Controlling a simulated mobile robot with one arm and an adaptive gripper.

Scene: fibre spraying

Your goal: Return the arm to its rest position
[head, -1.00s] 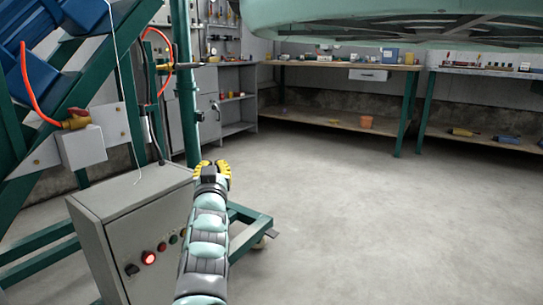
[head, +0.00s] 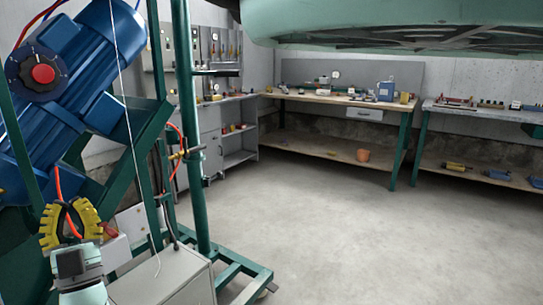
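My gripper (head: 70,208), with two yellow ribbed fingers, is at the lower left of the head view. Its fingers point up and curve apart, with a gap between them. A red hose behind shows through the gap, and I see nothing held. My arm comes up from the bottom left edge. The gripper appears in front of the green frame and below the large blue motor (head: 75,65).
A grey control box (head: 165,278) stands at the bottom, right of my arm. A green post (head: 188,140) rises behind it. A pale green hull (head: 380,22) hangs at the top. Workbenches (head: 335,100) line the back wall. The floor (head: 340,235) at centre and right is clear.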

